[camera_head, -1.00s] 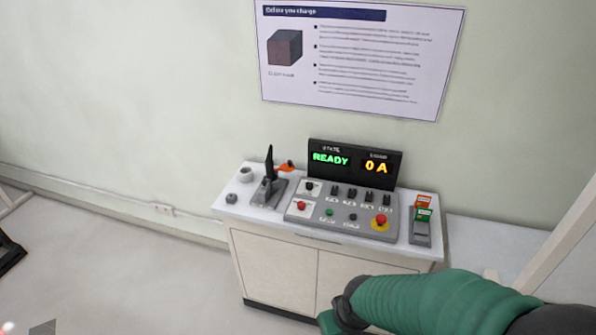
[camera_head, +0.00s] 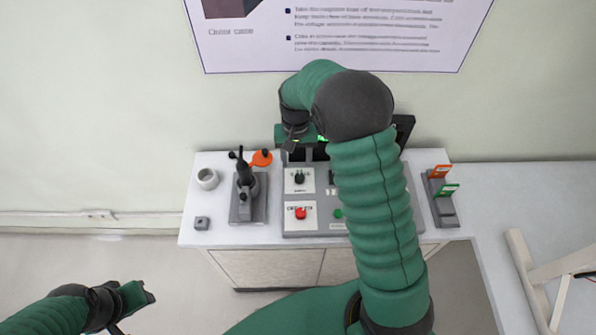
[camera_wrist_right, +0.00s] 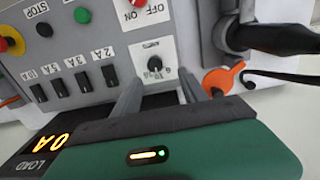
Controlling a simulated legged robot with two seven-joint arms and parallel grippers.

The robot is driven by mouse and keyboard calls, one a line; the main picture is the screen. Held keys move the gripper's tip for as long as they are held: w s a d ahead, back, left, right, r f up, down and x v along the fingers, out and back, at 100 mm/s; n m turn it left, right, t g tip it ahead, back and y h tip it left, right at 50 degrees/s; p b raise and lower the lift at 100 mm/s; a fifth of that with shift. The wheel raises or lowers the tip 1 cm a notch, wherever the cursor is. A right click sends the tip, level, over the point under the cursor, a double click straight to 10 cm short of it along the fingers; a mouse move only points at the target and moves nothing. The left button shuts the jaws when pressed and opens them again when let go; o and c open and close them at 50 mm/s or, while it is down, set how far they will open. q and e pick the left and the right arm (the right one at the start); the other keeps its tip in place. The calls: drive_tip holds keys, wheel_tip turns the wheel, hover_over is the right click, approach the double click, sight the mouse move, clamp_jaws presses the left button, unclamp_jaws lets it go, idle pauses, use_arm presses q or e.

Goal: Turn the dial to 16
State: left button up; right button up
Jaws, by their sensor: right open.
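The dial (camera_head: 299,177) is a small black knob on a white plate at the panel's upper left. In the right wrist view the dial (camera_wrist_right: 155,64) shows with small marks around it, too blurred to read surely. My right gripper (camera_head: 304,155) is over the panel's back edge, just behind the dial. In the right wrist view its two fingers (camera_wrist_right: 158,92) are apart and empty, pointing toward the dial plate, with the knob beyond their tips. My left gripper (camera_head: 140,293) is low at the left, away from the cabinet; its jaws are unclear.
A grey control panel (camera_head: 270,228) sits on a white cabinet (camera_head: 210,238). A black lever (camera_head: 245,180) and orange piece (camera_head: 261,158) stand left of the dial. A red switch (camera_head: 300,213) is in front. My right arm hides much of the panel. The display (camera_wrist_right: 45,150) reads 0 A.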

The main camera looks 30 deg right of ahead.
sight(300, 176)
drive_tip(key=f, duration=0.1)
drive_tip(key=s+f, duration=0.1)
drive_tip(key=f, duration=0.3)
drive_tip(key=shift+s+a+f, duration=0.15)
drive_tip(key=shift+a, duration=0.25)
drive_tip(key=d+f, duration=0.2)
drive_tip(key=f, duration=0.1)
drive_tip(key=shift+w+d+p, duration=0.2)
drive_tip(key=shift+w+p, duration=0.1)
drive_tip(key=shift+s+a+r, duration=0.1)
drive_tip(key=shift+r, duration=0.05)
drive_tip(key=shift+a, duration=0.3)
drive_tip(key=shift+c, duration=1)
drive_tip(key=shift+a+r, duration=0.1)
drive_tip(key=shift+a, duration=0.3)
drive_tip(key=c, duration=0.5)
drive_tip(key=shift+c, duration=1)
drive_tip(key=shift+d, duration=0.15)
clamp_jaws()
use_arm(q)
drive_tip(key=shift+s+r, duration=0.6)
drive_tip(key=shift+s, duration=0.15)
use_arm(e)
drive_tip(key=shift+d, duration=0.3)
